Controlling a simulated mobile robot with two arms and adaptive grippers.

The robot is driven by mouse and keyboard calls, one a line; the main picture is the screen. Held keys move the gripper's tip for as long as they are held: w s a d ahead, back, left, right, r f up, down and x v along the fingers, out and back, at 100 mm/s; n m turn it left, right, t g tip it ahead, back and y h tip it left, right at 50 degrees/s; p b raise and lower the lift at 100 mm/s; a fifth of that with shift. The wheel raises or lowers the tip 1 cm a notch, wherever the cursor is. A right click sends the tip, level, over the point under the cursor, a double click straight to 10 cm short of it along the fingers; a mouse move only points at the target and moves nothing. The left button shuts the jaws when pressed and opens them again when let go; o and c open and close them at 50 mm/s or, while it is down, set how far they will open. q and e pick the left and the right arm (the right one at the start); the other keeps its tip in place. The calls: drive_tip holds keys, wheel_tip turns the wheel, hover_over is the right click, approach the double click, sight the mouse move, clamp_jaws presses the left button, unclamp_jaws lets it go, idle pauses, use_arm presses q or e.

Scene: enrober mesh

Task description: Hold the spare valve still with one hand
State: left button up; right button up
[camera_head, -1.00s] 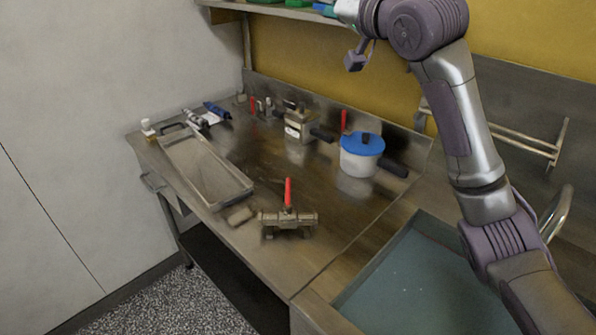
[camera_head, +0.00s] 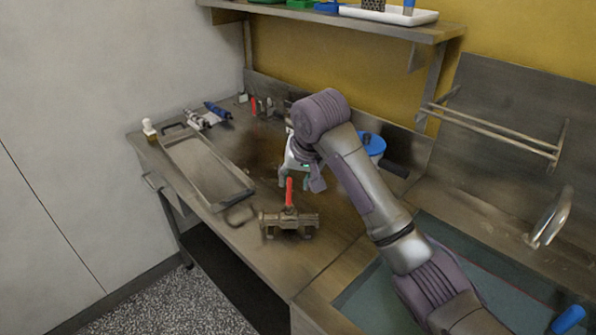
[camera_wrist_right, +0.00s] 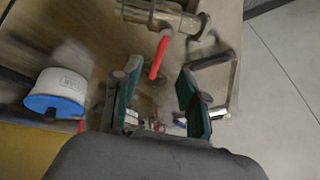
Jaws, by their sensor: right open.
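A brass valve (camera_head: 290,222) with an upright red lever (camera_head: 289,191) lies on the steel bench near its front edge. It also shows at the top of the right wrist view (camera_wrist_right: 165,14), with its red lever (camera_wrist_right: 160,56) pointing toward my gripper. I cannot tell if it is the spare one. My right gripper (camera_head: 295,183) is over the bench, just behind the lever in the head view. It is open and empty, its two green-padded fingers (camera_wrist_right: 159,72) apart, and the valve body is beyond the fingertips. My left gripper is not in view.
A shallow metal tray (camera_head: 200,172) lies left of the valve. A white pot with a blue lid (camera_head: 374,145) stands behind my right arm. Small tools (camera_head: 215,110) lie at the back left. A sink (camera_head: 480,255) is on the right, and a shelf (camera_head: 350,24) hangs above.

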sight(289, 195)
drive_tip(key=x, duration=0.9)
drive_tip(key=shift+w+f, duration=0.1)
clamp_jaws()
idle(0.6)
